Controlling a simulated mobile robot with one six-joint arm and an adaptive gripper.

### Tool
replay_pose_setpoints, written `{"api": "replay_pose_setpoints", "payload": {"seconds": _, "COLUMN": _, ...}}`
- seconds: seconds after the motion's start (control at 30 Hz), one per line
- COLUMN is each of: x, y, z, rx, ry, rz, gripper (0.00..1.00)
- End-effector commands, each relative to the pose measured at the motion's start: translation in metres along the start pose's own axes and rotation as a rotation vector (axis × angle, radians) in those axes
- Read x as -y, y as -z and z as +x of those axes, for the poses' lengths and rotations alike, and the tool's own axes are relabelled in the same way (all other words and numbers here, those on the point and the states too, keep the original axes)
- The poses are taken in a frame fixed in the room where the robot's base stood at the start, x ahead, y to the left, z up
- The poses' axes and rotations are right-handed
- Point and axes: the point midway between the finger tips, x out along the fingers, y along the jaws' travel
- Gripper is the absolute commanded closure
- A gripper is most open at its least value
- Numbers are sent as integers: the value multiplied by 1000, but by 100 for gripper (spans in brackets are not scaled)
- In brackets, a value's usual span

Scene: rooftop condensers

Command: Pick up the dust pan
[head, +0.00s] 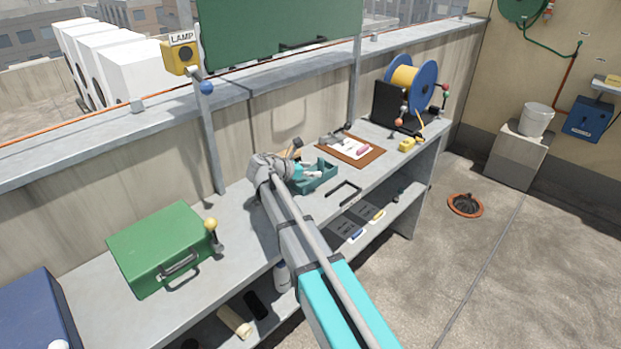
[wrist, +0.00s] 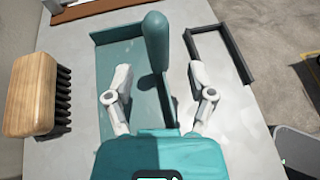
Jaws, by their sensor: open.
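The teal dust pan (head: 322,181) lies on the grey bench top, partly hidden behind my arm in the head view. In the wrist view the flat pan (wrist: 115,58) has low raised edges, and its rounded dark teal handle (wrist: 155,40) stands up towards the camera. My gripper (wrist: 160,74) is open over the pan, with one pale finger on each side of the handle's line. The fingers are apart from the handle. In the head view my gripper (head: 305,170) is right at the pan.
A wooden brush with dark bristles (wrist: 32,95) lies left of the pan. A black open frame (wrist: 222,55) lies close on the right, also seen in the head view (head: 343,192). A brown clipboard (head: 372,158) and green case (head: 165,245) are on the bench.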

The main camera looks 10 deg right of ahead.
Motion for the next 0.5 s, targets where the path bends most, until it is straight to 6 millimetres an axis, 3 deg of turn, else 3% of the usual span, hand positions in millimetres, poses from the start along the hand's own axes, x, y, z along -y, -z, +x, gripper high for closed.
{"api": "replay_pose_setpoints", "payload": {"seconds": 0.3, "x": -1, "y": 3, "z": 36, "rx": 0, "ry": 1, "rz": 1, "gripper": 29}}
{"api": "replay_pose_setpoints", "payload": {"seconds": 0.5, "x": -1, "y": 2, "z": 42, "rx": 0, "ry": -1, "rz": 0, "gripper": 29}}
